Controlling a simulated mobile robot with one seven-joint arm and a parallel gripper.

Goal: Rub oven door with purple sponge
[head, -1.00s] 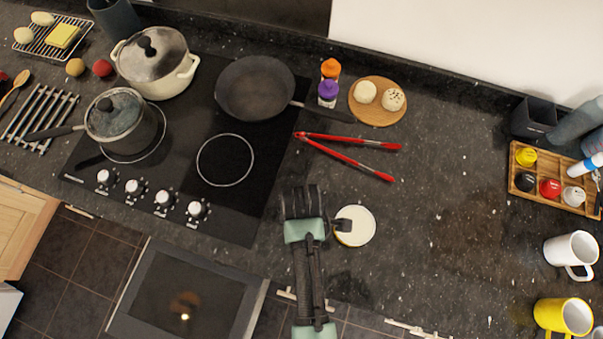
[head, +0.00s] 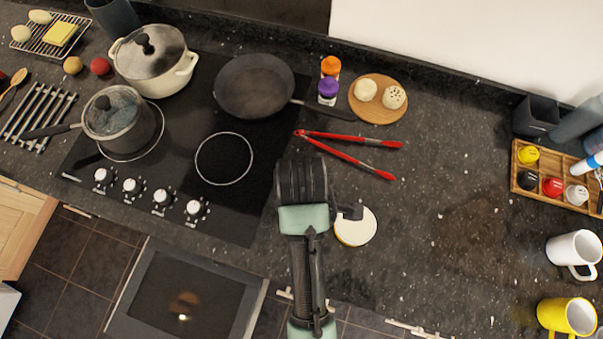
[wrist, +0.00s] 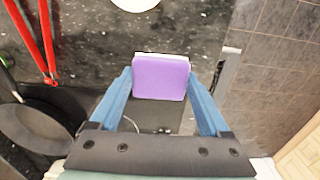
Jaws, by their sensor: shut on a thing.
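The purple sponge (wrist: 160,78) shows in the wrist view between the two blue fingers of my gripper (wrist: 161,82), which is shut on it. A thin pale layer shows along its far edge. In the head view, the black body of my gripper (head: 303,182) is above the counter, just right of the hob, and hides the sponge and fingertips. The oven door (head: 190,290), with its dark glass, is at the lower left of the head view, below the hob front. The sponge is apart from the door.
The black hob (head: 160,190) holds a frying pan (head: 255,87), a saucepan (head: 118,112) and a cream pot (head: 153,60). Red tongs (head: 345,152) lie beyond my gripper. A round white-topped item (head: 357,229) is close to its right. The counter's right middle is clear.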

